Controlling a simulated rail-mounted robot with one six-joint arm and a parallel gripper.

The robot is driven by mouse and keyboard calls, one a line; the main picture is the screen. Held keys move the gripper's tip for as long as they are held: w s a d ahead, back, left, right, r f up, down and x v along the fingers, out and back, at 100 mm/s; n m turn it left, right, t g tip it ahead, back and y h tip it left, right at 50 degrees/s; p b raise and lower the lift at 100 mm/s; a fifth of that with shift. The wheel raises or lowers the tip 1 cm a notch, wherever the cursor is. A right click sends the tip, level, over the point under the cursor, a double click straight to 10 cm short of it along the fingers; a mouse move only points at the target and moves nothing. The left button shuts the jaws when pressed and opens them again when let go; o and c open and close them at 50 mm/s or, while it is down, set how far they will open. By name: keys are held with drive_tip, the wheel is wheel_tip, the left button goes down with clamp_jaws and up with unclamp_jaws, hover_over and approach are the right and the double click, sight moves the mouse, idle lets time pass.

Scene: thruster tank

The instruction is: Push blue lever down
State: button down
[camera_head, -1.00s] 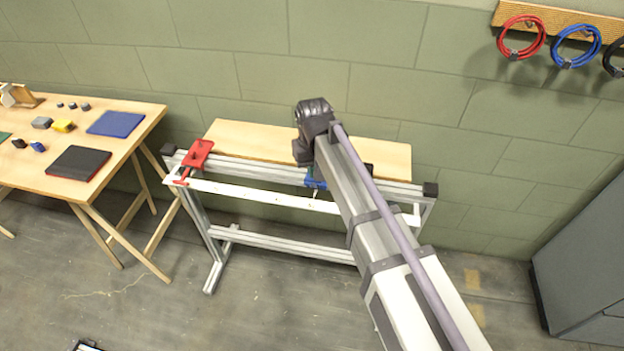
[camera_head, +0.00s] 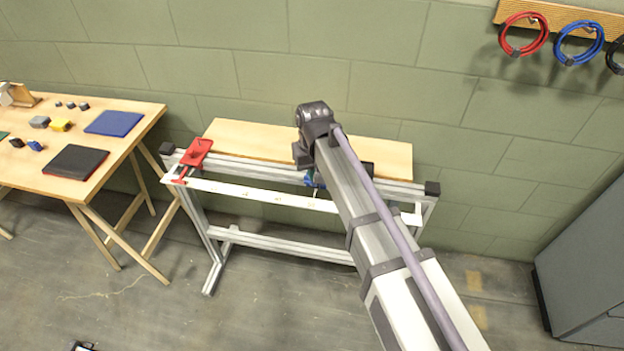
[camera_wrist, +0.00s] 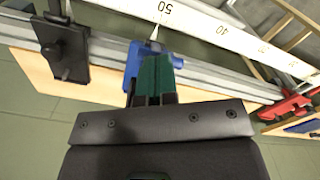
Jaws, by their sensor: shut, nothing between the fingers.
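The blue lever (camera_wrist: 133,62) is in the upper middle of the wrist view, on a metal rail. My gripper (camera_wrist: 157,66) is shut and empty, its green fingers over the blue lever and hiding part of it. I cannot tell whether they touch. In the head view only a little of the blue lever (camera_head: 309,180) shows beside my arm, which hides the gripper fingers.
A red lever unit (camera_head: 196,154) sits at the rail's left end, and a black one (camera_wrist: 66,48) is on the blue lever's other side. A white numbered scale (camera_head: 250,194) runs along the front. A wooden table (camera_head: 128,140) with small blocks stands left.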

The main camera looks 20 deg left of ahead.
drive_tip(key=shift+s+f, duration=0.15)
drive_tip(key=shift+s, duration=0.15)
wheel_tip(320, 180, up, 9)
drive_tip(key=p, duration=0.8)
drive_tip(key=shift+p, duration=0.35)
drive_tip(key=shift+f, duration=0.1)
drive_tip(key=shift+d, duration=0.1)
